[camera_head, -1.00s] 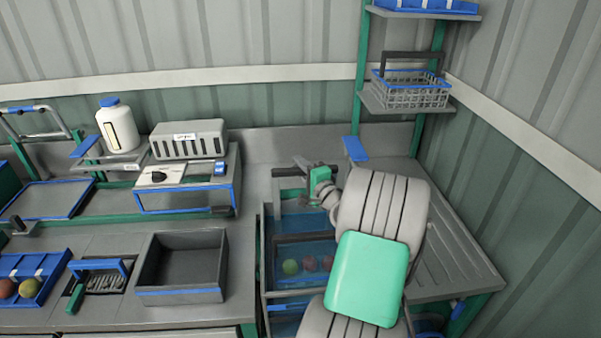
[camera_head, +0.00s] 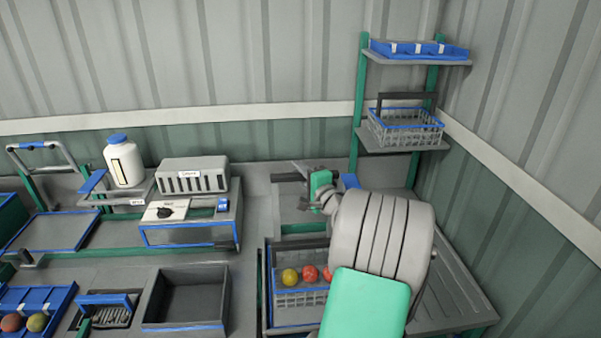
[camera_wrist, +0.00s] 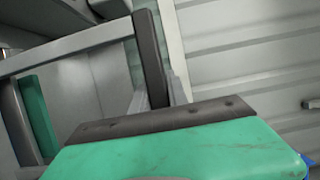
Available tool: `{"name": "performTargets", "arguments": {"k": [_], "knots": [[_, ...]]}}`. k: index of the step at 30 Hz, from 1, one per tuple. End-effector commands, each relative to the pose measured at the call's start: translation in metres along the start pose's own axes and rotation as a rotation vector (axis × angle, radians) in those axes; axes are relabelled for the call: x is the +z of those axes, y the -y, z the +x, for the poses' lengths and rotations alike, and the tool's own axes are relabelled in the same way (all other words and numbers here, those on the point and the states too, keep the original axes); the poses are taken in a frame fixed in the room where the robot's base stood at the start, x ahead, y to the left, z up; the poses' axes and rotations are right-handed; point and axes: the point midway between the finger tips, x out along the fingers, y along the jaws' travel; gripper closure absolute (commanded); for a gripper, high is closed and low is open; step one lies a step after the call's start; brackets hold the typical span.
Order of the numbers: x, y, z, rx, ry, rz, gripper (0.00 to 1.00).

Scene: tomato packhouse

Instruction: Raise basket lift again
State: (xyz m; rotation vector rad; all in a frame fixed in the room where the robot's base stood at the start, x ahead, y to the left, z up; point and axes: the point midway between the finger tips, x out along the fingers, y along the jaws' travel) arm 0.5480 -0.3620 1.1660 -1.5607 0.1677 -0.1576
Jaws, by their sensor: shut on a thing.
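The basket (camera_head: 299,299) of the lift is a grey mesh basket at the wash tank, in the lower middle of the head view. It holds a yellow tomato (camera_head: 290,277) and red ones (camera_head: 309,273); its mesh front shows clear, without blue water over it. My gripper (camera_head: 303,196) is behind and above the basket, and my arm hides the basket's right part. In the wrist view my gripper (camera_wrist: 160,95) is shut on a dark bar (camera_wrist: 151,50), which appears to be the lift handle.
An empty grey bin (camera_head: 187,295) stands left of the tank. A control box (camera_head: 190,235) is behind it. A shelf rack at the back right carries another basket (camera_head: 405,131) and a blue tray (camera_head: 418,50). A grooved drainboard (camera_head: 455,290) lies right of my arm.

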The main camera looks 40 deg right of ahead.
Motion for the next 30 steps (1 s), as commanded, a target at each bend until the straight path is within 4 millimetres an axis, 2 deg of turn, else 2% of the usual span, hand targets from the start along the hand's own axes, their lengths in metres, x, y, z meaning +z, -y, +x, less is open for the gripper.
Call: {"name": "performTargets", "arguments": {"k": [1,2,3,11,20,30], "knots": [[-0.001,0.011,0.001,-0.018,0.000,-0.008,1.00],[-0.001,0.011,0.001,-0.019,0.000,-0.008,1.00],[-0.001,0.011,0.001,-0.019,0.000,-0.009,0.79],[-0.001,0.008,0.001,-0.014,0.000,-0.007,0.58],[-0.001,0.004,-0.005,-0.009,-0.002,-0.004,0.58],[-0.002,0.003,-0.067,-0.011,-0.003,-0.006,0.58]]}}
